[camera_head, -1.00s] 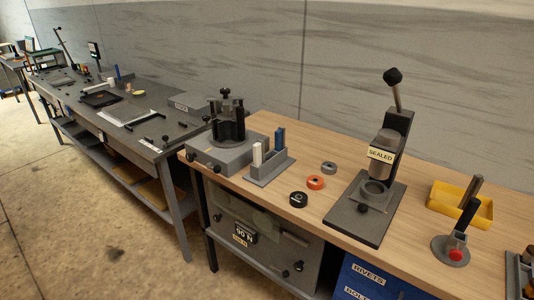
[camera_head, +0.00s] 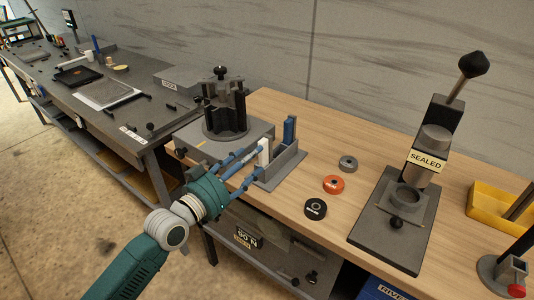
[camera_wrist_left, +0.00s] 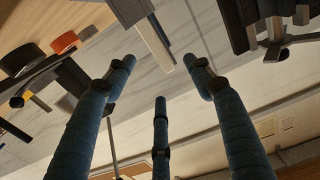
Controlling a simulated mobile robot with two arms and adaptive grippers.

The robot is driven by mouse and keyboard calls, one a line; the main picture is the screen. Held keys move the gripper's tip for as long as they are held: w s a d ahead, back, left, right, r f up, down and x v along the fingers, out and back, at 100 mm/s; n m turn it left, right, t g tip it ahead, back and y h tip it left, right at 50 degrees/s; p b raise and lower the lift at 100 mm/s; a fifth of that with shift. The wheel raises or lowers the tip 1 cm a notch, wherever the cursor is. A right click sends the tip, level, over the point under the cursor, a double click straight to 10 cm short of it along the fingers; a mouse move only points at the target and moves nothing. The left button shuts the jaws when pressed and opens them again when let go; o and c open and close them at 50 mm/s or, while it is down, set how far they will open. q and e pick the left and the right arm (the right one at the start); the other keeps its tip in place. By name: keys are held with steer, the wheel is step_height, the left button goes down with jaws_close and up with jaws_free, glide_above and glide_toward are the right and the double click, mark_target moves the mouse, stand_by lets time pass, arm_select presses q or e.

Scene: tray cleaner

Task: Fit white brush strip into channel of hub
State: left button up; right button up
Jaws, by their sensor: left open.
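The white brush strip (camera_head: 264,151) stands upright in a slot of the grey holder (camera_head: 283,172), beside a blue strip (camera_head: 290,131). In the left wrist view a pale strip (camera_wrist_left: 153,43), probably the white one, hangs near the fingertips. The dark hub (camera_head: 226,112) with upright walls stands on a grey block at the table's left end. Its channel cannot be made out. My left gripper (camera_head: 253,160) is open, its fingers pointing toward the white strip from the front left. I cannot tell whether a finger touches it. My right gripper is not in view.
A grey ring (camera_head: 348,163), an orange ring (camera_head: 333,185) and a black ring (camera_head: 315,208) lie right of the holder. A lever press (camera_head: 398,232) labelled SEALED and a yellow tray (camera_head: 488,214) stand further right. Bare wood lies behind the rings.

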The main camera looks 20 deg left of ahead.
mark_target(267, 146)
arm_select(q)
steer(key=x, duration=0.3)
steer(key=shift+w+d, duration=0.1)
steer(key=x, duration=0.2)
steer(key=p+x, duration=0.1)
steer(key=x, duration=0.1)
steer(key=shift+w+f+p, duration=0.1)
steer(key=shift+f+p, duration=0.15)
steer(key=shift+p, duration=0.05)
steer(key=shift+w+d+f, duration=0.1)
steer(key=shift+w+f, duration=0.05)
steer(key=shift+w, duration=0.4)
steer(key=shift+s, duration=0.1)
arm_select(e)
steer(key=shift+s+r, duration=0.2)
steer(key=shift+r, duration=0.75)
arm_select(q)
steer(key=c, duration=0.4)
jaws_close()
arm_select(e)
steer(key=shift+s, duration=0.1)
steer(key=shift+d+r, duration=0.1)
